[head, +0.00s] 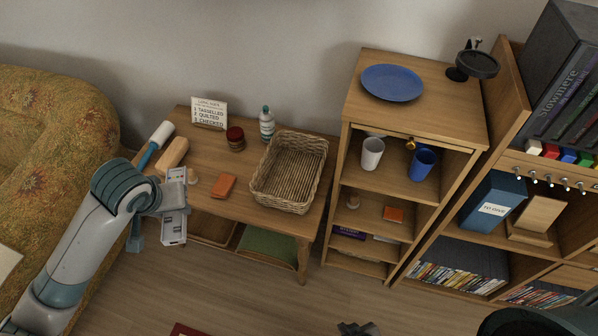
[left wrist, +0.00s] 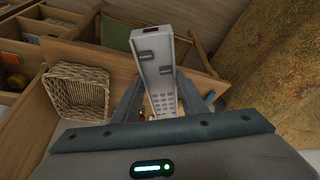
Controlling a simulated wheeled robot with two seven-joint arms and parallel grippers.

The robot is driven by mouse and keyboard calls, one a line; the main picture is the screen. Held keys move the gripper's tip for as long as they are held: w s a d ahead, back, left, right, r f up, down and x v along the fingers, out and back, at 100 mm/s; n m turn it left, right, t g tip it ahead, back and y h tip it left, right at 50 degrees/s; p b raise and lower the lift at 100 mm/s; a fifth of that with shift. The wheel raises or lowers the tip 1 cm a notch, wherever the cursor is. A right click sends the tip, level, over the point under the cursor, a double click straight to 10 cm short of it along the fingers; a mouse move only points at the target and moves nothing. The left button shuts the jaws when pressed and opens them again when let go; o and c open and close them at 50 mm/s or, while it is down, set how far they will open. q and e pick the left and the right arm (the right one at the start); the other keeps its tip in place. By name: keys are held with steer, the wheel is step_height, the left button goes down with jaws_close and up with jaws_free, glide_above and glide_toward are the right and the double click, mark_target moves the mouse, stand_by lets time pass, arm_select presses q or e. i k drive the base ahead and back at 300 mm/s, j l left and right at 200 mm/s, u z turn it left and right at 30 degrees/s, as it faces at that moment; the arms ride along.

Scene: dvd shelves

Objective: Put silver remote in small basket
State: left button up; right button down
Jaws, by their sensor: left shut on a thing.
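My left gripper (head: 172,200) is shut on the silver remote (head: 174,229), near the left front edge of the wooden table. The remote is long and pale, with dark buttons. In the left wrist view the remote (left wrist: 153,40) stands out between the two fingers of the left gripper (left wrist: 160,100). The wicker basket (head: 290,172) sits on the right end of the table, apart from the remote. It looks empty, and it also shows in the left wrist view (left wrist: 78,95). A dark part at the bottom edge looks like my right gripper (head: 358,328); its jaws are unclear.
On the table (head: 262,217) are an orange block (head: 223,186), a dark red-lidded jar (head: 235,139), a bottle (head: 267,124), a sign (head: 209,112) and a tan block (head: 173,154). A shelf unit (head: 365,205) stands to the right, a patterned sofa (head: 45,150) to the left.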

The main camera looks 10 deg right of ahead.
mark_target(293, 178)
steer(key=i+l+u, duration=0.1)
steer(key=l, duration=0.4)
steer(key=i+l+u, duration=0.1)
steer(key=l, duration=0.4)
steer(key=i+l, duration=0.4)
steer(key=i, duration=0.05)
